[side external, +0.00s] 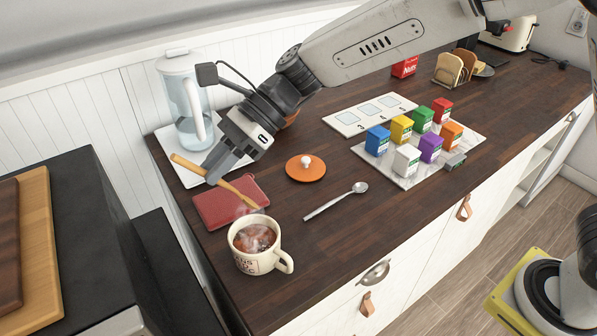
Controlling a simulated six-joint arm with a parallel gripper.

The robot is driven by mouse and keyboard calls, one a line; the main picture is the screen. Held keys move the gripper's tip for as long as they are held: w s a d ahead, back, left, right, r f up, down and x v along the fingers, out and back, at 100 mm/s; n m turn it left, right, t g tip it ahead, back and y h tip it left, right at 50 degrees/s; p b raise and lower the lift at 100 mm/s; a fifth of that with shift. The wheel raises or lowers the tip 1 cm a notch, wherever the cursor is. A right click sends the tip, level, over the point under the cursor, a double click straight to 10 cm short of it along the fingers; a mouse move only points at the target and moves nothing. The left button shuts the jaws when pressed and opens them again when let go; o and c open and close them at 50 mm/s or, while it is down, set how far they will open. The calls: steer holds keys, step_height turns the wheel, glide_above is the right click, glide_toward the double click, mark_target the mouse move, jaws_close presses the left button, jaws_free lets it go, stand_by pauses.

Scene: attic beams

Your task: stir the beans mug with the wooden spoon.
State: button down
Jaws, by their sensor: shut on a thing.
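The cream mug (262,264) stands upright near the counter's front left corner, with dark lettering on its side. It holds a steaming brown, lumpy content, and its handle points to the lower right. My gripper (213,176) is shut on the wooden spoon (236,193) partway along it. The spoon lies slantwise, one end up left, the other down right near the mug's back rim. It appears to be above the red notebook (215,212) and outside the mug; the exact height is hard to tell.
A metal spoon (335,202) lies right of the mug. An orange lid (306,172) lies behind it. A glass pitcher (183,100) stands behind my gripper. Several coloured boxes stand on a marble board (405,178) to the right. The counter's front edge is close to the mug.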

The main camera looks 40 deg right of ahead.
steer(key=shift+a+f, duration=0.1)
steer(key=shift+f, duration=0.05)
steer(key=shift+d+f+x, duration=0.35)
steer(key=shift+f+x, duration=0.2)
steer(key=shift+x, duration=2.6)
steer(key=d+f, duration=0.4)
steer(key=f, duration=0.3)
steer(key=shift+d, duration=0.4)
steer(key=shift+w, duration=0.1)
steer(key=shift+f, duration=0.55)
steer(key=shift+r, duration=0.15)
steer(key=shift+d, duration=0.2)
